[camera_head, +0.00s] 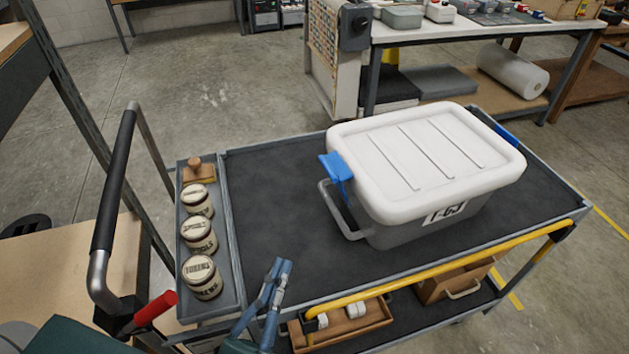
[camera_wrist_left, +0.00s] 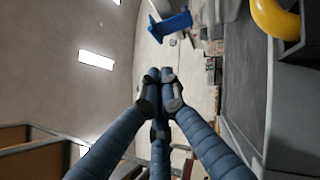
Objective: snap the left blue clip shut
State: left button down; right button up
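A grey crate (camera_head: 400,232) with a white lid (camera_head: 425,155) stands on the cart. The left blue clip (camera_head: 335,171) sticks outward from the lid's left end, standing away from the crate wall above a metal handle (camera_head: 338,212). A blue piece that looks like this clip shows in the left wrist view (camera_wrist_left: 171,26). The right blue clip (camera_head: 507,134) shows only partly at the lid's far right end. My left gripper (camera_head: 283,266) is at the cart's front edge, lower left of the clip and apart from it. Its fingertips (camera_wrist_left: 159,77) are together and empty. My right gripper is not in view.
A side tray with several labelled jars (camera_head: 199,238) and a wooden-handled stamp (camera_head: 197,170) lies left of the crate. A yellow rail (camera_head: 440,267) runs along the cart's front. The dark cart top (camera_head: 275,215) is clear between tray and crate.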

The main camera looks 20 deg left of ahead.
pick_arm(q)
jog(key=p, duration=0.1)
send_near(324, 166)
jog(key=shift+w+a+r+p, duration=0.1)
jog(key=shift+w+p, duration=0.5)
jog(key=shift+w, duration=0.45)
jog(key=shift+w+a+r+p, duration=0.15)
jog(key=shift+w+p, duration=0.5)
jog(key=shift+w, duration=0.35)
jog(key=shift+w+a+r+p, duration=0.1)
jog(key=shift+w+p, duration=0.5)
jog(key=shift+w, duration=0.45)
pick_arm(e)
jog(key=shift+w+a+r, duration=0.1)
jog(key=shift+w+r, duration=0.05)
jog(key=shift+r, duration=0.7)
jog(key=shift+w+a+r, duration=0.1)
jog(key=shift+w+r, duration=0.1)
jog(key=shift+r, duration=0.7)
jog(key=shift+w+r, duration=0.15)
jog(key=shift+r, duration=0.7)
